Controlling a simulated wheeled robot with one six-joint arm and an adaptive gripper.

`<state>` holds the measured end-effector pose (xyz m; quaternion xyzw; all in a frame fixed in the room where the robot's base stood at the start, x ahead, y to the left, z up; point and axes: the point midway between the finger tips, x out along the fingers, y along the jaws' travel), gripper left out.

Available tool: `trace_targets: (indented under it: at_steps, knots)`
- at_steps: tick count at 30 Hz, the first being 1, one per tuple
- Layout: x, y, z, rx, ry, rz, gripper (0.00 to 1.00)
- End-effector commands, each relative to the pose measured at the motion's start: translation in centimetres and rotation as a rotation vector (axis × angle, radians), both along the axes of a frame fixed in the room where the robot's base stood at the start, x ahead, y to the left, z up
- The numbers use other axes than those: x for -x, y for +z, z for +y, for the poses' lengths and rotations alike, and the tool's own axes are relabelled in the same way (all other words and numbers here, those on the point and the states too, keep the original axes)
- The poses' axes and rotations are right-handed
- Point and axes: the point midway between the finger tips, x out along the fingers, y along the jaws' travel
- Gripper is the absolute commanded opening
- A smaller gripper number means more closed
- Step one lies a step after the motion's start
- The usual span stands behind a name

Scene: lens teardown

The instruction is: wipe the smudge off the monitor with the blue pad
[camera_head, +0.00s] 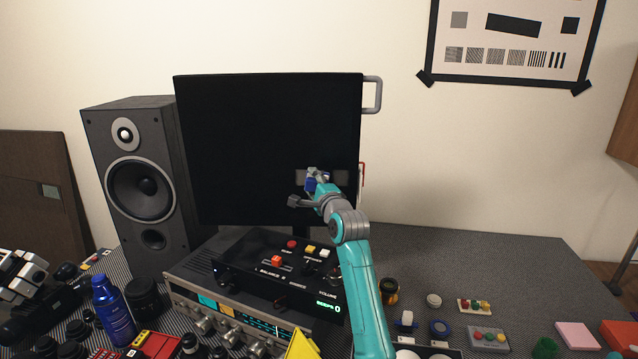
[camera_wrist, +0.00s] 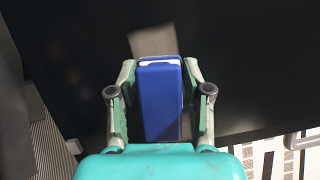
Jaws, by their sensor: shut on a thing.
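The monitor (camera_head: 265,130) stands upright at the back of the bench with a black screen. A greyish smudge (camera_head: 342,177) shows low on the right part of its screen. In the wrist view the smudge (camera_wrist: 153,40) is a pale band just beyond the pad's far end. My gripper (camera_head: 312,186) is in front of the screen's lower right. It is shut on the blue pad (camera_wrist: 160,100), with one finger on each side. The pad (camera_head: 311,184) looks small and partly covered in the head view. I cannot tell whether it touches the screen.
A black control box (camera_head: 275,270) with buttons sits on a receiver (camera_head: 190,297) below the monitor. A speaker (camera_head: 140,185) stands at the left. A blue bottle (camera_head: 113,312) and lens parts crowd the front left. Small parts lie at the right; the bench (camera_head: 480,255) behind them is clear.

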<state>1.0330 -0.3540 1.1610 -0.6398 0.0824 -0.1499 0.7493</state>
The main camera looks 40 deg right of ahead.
Motion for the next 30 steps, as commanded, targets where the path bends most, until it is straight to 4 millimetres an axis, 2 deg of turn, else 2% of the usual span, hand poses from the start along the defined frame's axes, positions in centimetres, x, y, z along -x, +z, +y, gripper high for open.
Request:
trace_targets:
  at_steps: [6, 14, 30]
  knots:
    - [-1.1, 0.0, 1.4, 0.0, 0.001, -0.001, 0.17]
    - [-1.6, 0.1, 1.9, -0.001, 0.0, -0.001, 0.17]
    - [-4.1, 0.0, 4.4, 0.0, 0.0, -0.001, 0.17]
